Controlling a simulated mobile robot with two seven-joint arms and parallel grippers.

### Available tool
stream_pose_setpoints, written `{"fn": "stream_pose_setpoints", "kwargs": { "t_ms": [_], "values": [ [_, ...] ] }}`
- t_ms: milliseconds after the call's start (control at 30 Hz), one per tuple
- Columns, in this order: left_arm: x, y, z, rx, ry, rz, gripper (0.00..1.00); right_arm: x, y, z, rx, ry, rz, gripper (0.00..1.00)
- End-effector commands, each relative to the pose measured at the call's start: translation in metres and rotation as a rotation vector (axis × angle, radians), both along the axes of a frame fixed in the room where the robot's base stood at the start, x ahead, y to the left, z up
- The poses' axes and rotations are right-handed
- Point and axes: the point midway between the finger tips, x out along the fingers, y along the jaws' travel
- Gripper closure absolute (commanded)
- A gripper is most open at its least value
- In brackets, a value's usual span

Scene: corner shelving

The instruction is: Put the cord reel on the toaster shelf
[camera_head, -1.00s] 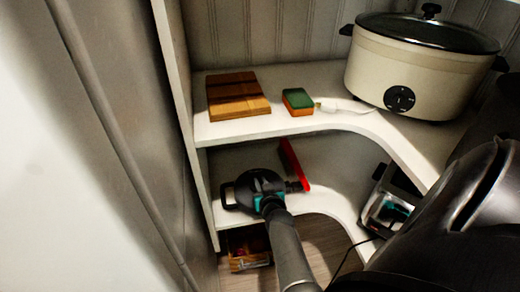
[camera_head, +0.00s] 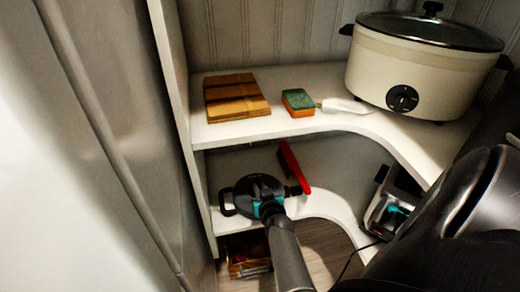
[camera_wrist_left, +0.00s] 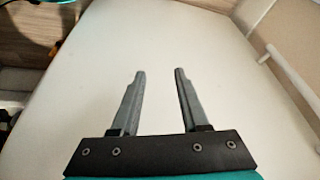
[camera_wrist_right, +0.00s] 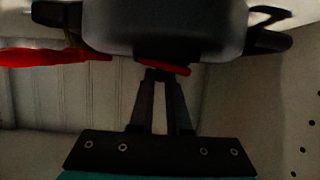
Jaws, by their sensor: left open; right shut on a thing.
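The cord reel (camera_head: 258,186) is a dark rounded body with a loop handle at its left and a knob at its right. My right gripper (camera_head: 267,207) is shut on it, at the lower shelf (camera_head: 322,200). The right wrist view shows the reel (camera_wrist_right: 165,38) across the top, with the right gripper (camera_wrist_right: 161,76) closed at a red part on its underside. The toaster (camera_head: 392,204) stands at the right of the lower shelf, partly behind my arm. Whether the reel touches the shelf is hidden. My left gripper (camera_wrist_left: 157,73) is open and empty over a pale surface.
A red item (camera_head: 293,168) lies right behind the reel. The upper shelf (camera_head: 330,121) above holds wooden boards (camera_head: 236,97), a sponge (camera_head: 298,102) and a slow cooker (camera_head: 420,75). A box (camera_head: 250,262) stands below. Bare shelf shows between reel and toaster.

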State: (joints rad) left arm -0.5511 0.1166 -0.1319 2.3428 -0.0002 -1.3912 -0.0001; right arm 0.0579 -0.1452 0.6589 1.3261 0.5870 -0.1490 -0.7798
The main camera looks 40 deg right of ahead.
Motion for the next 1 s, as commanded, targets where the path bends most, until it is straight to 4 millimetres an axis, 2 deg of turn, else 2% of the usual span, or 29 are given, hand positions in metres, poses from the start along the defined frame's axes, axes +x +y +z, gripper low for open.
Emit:
{"fn": "stream_pose_setpoints", "kwargs": {
  "t_ms": [67,100,333,733,800,1000],
  "values": [
    [0.001,0.000,0.002,-0.001,-0.007,0.000,0.55,0.002,-0.002,0.003,-0.008,-0.010,-0.003,1.00],
    [0.001,0.000,0.005,-0.002,-0.011,0.000,0.55,0.000,0.000,-0.002,0.000,0.001,0.000,0.81],
    [0.001,0.000,0.004,-0.002,-0.009,0.001,0.55,0.000,0.000,-0.001,0.000,0.001,0.000,0.55],
    [0.001,0.000,0.004,-0.001,-0.005,0.001,0.55,-0.002,0.001,0.002,-0.001,0.002,0.001,0.55],
    [-0.002,-0.001,-0.009,0.001,0.020,-0.001,0.55,-0.005,0.002,0.004,-0.002,0.002,0.001,0.55],
    [-0.002,0.000,-0.030,0.005,0.050,-0.002,0.55,-0.018,0.010,0.011,-0.002,0.004,0.002,0.55]
  ]
}}
